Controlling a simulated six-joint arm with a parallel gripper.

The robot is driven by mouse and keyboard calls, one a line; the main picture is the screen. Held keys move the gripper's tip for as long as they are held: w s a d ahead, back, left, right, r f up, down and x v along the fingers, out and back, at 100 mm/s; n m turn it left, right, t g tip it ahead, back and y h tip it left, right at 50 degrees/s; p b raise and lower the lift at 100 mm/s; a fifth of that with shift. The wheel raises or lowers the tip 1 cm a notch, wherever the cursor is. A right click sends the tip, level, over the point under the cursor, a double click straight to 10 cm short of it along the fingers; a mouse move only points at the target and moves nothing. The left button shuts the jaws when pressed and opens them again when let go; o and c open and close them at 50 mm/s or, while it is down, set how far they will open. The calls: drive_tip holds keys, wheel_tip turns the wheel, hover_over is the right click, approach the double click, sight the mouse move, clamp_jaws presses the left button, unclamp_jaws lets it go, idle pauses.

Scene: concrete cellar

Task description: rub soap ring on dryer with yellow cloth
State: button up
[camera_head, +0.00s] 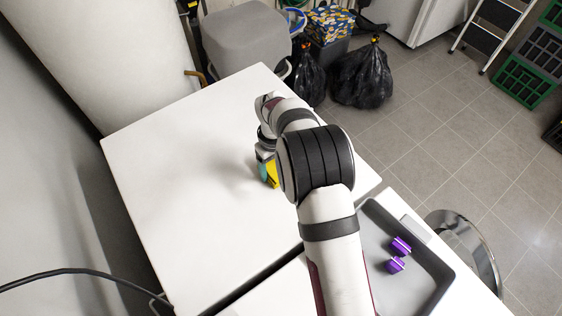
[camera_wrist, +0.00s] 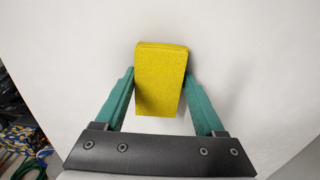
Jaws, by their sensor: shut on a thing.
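My gripper (camera_wrist: 160,92) is shut on the yellow cloth (camera_wrist: 161,80), a folded block held between its two green fingers in the wrist view. In the head view the cloth (camera_head: 271,173) shows only in part, beside my arm and over the white dryer top (camera_head: 190,150). My gripper (camera_head: 264,172) is mostly hidden by my arm there. The cloth is at or close above the white surface; I cannot tell whether it touches. I see no soap ring on the visible part of the top; my arm hides some of it.
A grey tray (camera_head: 385,290) with two purple objects (camera_head: 399,252) lies at the lower right, across a dark gap from the dryer. Black bags (camera_head: 362,76) and a grey bin (camera_head: 246,45) stand beyond the far edge. The left part of the top is clear.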

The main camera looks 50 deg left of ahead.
sight(273, 168)
drive_tip(key=shift+s+r, duration=0.15)
drive_tip(key=shift+s, duration=0.15)
drive_tip(key=shift+r, duration=3.85)
drive_tip(key=w+d+r+m, duration=0.4)
drive_tip(key=w+d+r, duration=0.2)
drive_tip(key=w+d, duration=0.3)
drive_tip(key=w+d+r+m, duration=0.55)
drive_tip(key=w+d, duration=0.25)
drive_tip(key=d, duration=0.4)
drive_tip(key=s+d+r+m, duration=0.1)
drive_tip(key=d+r+m, duration=0.3)
drive_tip(key=d, duration=0.8)
drive_tip(key=d+r+m, duration=0.4)
drive_tip(key=d+r, duration=0.1)
drive_tip(key=d, duration=0.7)
drive_tip(key=shift+s+d, duration=0.35)
drive_tip(key=shift+d, duration=0.05)
